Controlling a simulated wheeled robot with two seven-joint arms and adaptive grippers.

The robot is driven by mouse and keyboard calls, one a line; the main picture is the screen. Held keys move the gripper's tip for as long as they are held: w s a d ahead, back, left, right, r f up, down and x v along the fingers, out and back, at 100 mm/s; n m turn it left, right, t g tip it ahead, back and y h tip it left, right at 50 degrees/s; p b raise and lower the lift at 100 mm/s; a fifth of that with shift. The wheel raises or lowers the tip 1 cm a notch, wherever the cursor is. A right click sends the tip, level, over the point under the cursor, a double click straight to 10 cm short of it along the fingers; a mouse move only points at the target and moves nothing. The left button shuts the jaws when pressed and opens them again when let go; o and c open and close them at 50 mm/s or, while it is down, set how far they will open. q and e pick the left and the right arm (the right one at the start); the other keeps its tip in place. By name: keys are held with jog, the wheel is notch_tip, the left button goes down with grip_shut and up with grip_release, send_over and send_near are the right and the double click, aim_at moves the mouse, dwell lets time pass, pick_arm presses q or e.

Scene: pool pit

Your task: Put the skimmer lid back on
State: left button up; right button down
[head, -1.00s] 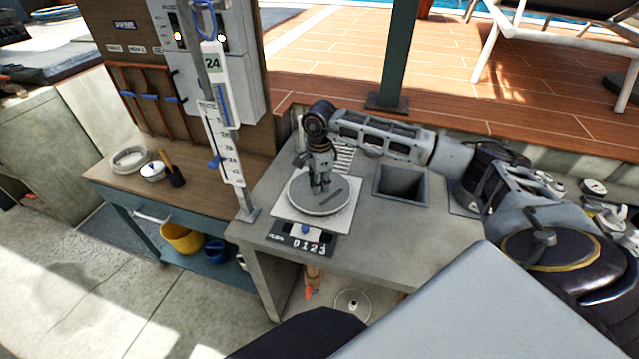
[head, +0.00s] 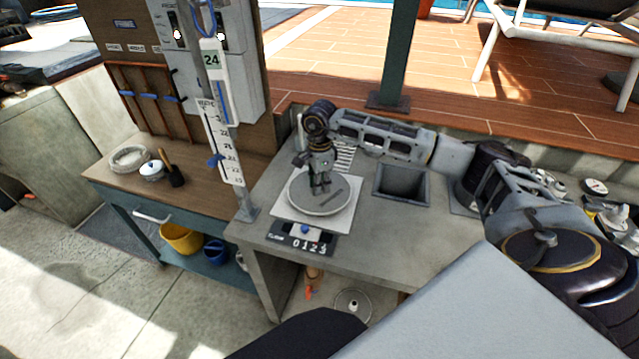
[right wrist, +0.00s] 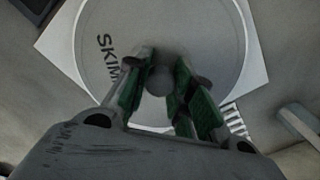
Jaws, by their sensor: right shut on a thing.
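The skimmer lid (head: 300,200) is a round pale grey disc with dark lettering and a small knob. It lies level over a white square plate (head: 345,218) on the grey counter. In the right wrist view the lid (right wrist: 215,40) lies within the white plate (right wrist: 250,72), and the lettering shows partly. My right gripper (head: 321,190) points down at the lid's middle. In the right wrist view its green-padded fingers (right wrist: 160,85) are shut on the knob. I cannot tell whether the lid is fully seated. Whatever opening lies beneath is hidden. My left gripper is out of view.
A square dark recess (head: 401,183) is right of the plate. A tall gauge post (head: 222,130) stands left. A wooden bench (head: 205,160) holds a bowl, pot and brush.

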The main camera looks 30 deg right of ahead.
jog(key=shift+f+b, duration=0.85)
jog(key=shift+f, duration=0.05)
dwell(1.6)
jog(key=c, duration=1.1)
grip_release()
jog(key=shift+c, duration=0.2)
jog(key=shift+o, duration=0.8)
jog(key=shift+r, duration=0.1)
jog(key=shift+r+p, duration=1.25)
jog(key=shift+r, duration=1)
jog(key=shift+r, duration=0.3)
